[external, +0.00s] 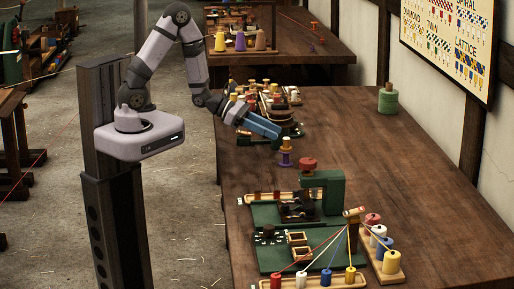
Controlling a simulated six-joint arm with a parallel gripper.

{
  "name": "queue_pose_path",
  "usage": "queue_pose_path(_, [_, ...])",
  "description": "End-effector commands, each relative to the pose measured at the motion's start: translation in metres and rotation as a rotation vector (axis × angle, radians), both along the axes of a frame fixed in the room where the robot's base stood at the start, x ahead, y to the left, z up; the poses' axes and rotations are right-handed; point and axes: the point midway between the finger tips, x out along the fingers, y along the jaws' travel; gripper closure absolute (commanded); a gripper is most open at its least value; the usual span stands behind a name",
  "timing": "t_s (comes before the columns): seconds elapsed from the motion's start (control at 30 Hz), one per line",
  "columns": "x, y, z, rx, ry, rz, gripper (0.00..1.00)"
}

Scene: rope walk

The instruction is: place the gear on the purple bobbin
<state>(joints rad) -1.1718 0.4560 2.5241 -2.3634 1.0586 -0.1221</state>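My gripper (278,131) has blue fingers and reaches down to the right over the far part of the long table. The fingers lie close together from this side, and I cannot tell whether they are open or shut, or hold anything. A small purple bobbin (286,158) with a yellowish upper part stands upright on the bare wood, just below and right of the fingertips, apart from them. I cannot pick out the gear with certainty. A small dark, knobbed round piece (268,231) on the green board may be it.
A green board (262,250) with a green clamp-like frame (332,190) and stretched coloured strands fills the near table. A wooden rack (391,276) holds several bobbins at right. A green spool (388,99) stands at the back right. Mid-right wood is clear.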

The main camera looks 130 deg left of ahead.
Motion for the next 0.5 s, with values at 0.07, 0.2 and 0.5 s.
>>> queue_pose_path(0.07, [-0.004, -0.002, 0.006, -0.005, 0.002, 0.002, 0.63])
queue_pose_path(0.2, [-0.01, -0.004, 0.009, -0.005, 0.001, 0.002, 0.63])
queue_pose_path(0.5, [-0.017, -0.008, 0.01, -0.001, -0.001, 0.003, 0.63])
